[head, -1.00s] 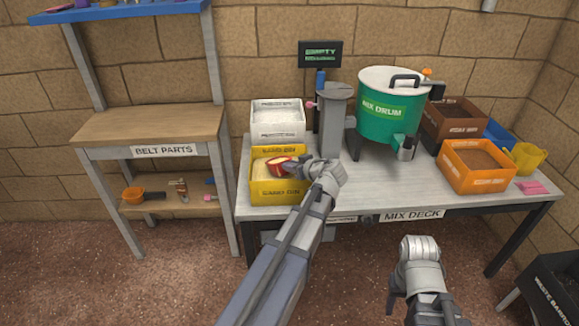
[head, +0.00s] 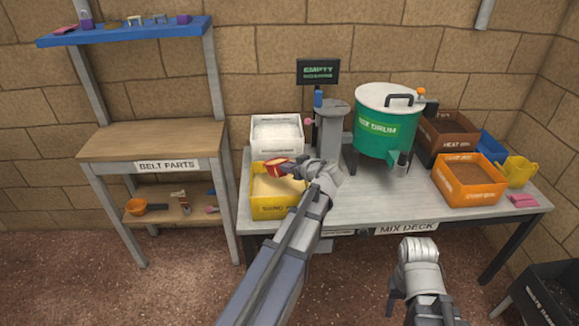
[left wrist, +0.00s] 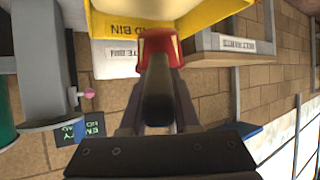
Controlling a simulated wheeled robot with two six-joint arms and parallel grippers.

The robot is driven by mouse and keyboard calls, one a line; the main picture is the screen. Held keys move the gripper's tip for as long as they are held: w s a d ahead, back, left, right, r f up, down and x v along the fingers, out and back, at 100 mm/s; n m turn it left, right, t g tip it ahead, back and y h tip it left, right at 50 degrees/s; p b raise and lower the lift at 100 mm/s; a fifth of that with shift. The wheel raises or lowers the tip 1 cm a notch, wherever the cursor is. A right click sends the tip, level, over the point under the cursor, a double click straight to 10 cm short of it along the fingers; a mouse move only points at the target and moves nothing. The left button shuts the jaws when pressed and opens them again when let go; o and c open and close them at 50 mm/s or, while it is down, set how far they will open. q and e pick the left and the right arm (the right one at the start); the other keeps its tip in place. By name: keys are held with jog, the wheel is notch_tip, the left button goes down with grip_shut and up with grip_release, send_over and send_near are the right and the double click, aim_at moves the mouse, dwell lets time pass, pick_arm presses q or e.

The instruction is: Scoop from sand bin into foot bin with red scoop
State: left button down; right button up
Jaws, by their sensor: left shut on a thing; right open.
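The yellow sand bin (head: 277,207) stands at the left end of the mix deck with pale sand (head: 272,186) inside. My left gripper (head: 296,170) is shut on the dark handle (left wrist: 158,95) of the red scoop. The red scoop (head: 277,167) is at the back part of the sand bin's opening, and its red head (left wrist: 160,42) also shows in the left wrist view. I cannot tell what the scoop holds. No label clearly reads as foot bin; an orange bin (head: 468,195) with brown fill stands at the right. My right gripper (head: 418,246) is open and empty in front of the table.
A white bin (head: 277,147) stands behind the sand bin. A grey post (head: 331,130) and the green mix drum (head: 385,133) stand mid-table, between the sand bin and the orange bin. A brown bin (head: 440,148) and yellow jug (head: 519,171) stand at right. The middle front tabletop (head: 390,208) is clear.

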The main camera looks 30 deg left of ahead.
pick_arm(q)
jog(key=shift+r+p, duration=0.4)
jog(key=shift+r, duration=0.3)
jog(key=shift+s+d+f+b, duration=0.2)
jog(key=shift+d+f+b, duration=0.15)
jog(key=shift+b, duration=0.55)
jog(key=shift+s+d+t+y+b, duration=0.2)
jog(key=shift+t+y+b, duration=0.2)
jog(key=shift+y+b, duration=0.3)
jog(key=y+b, duration=0.1)
jog(key=b, duration=0.1)
jog(key=d+t+y+b, duration=0.1)
jog(key=b, duration=0.1)
jog(key=shift+s+d+r, duration=0.15)
jog(key=shift+s+d, duration=0.1)
jog(key=shift+s, duration=0.15)
jog(key=shift+s+d+r+t+y+b, duration=0.1)
jog(key=shift+d+r+t+y+b, duration=0.15)
jog(key=shift+b, duration=0.5)
notch_tip(320, 180, up, 21)
jog(key=p, duration=2.1)
